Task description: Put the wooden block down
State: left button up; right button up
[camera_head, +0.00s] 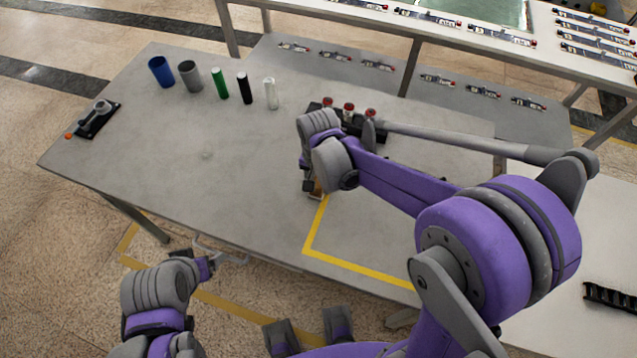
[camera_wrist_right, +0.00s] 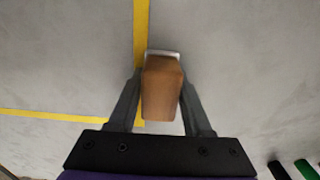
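The wooden block (camera_wrist_right: 162,92) is brown and sits between the two fingers of my right gripper (camera_wrist_right: 161,76) in the right wrist view. The fingers touch its sides, and the gripper is shut on it. In the head view a small part of the block (camera_head: 318,189) shows below my right wrist, over the grey table (camera_head: 215,180) near the corner of the yellow tape outline (camera_head: 312,235). I cannot tell whether the block touches the table. My left gripper (camera_head: 222,260) is low beside the table's front edge, holding nothing visible; its finger opening is unclear.
A blue cup (camera_head: 160,72), a grey cup (camera_head: 189,76) and green, black and white cylinders stand at the back left. A black device (camera_head: 93,120) lies at the left edge. A dark rack with red-topped items (camera_head: 348,108) stands behind my right wrist. The table's middle left is clear.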

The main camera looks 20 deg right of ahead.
jog(key=shift+o, duration=0.4)
jog(key=shift+s+f, duration=0.2)
jog(key=shift+f, duration=0.05)
jog(key=shift+r, duration=0.25)
notch_tip(320, 180, up, 12)
jog(key=shift+w+r+p, duration=0.15)
jog(key=shift+p, duration=0.8)
jog(key=s+d+f+n+t, duration=0.1)
jog(key=s+d+n+t, duration=0.1)
jog(key=s, duration=0.5)
jog(key=s+d+f+n+t, duration=0.2)
jog(key=s+d+n+t, duration=0.1)
jog(key=s, duration=0.4)
jog(key=shift+s+d+f+n, duration=0.2)
jog(key=shift+d+f+n, duration=0.1)
jog(key=shift+d+n, duration=0.55)
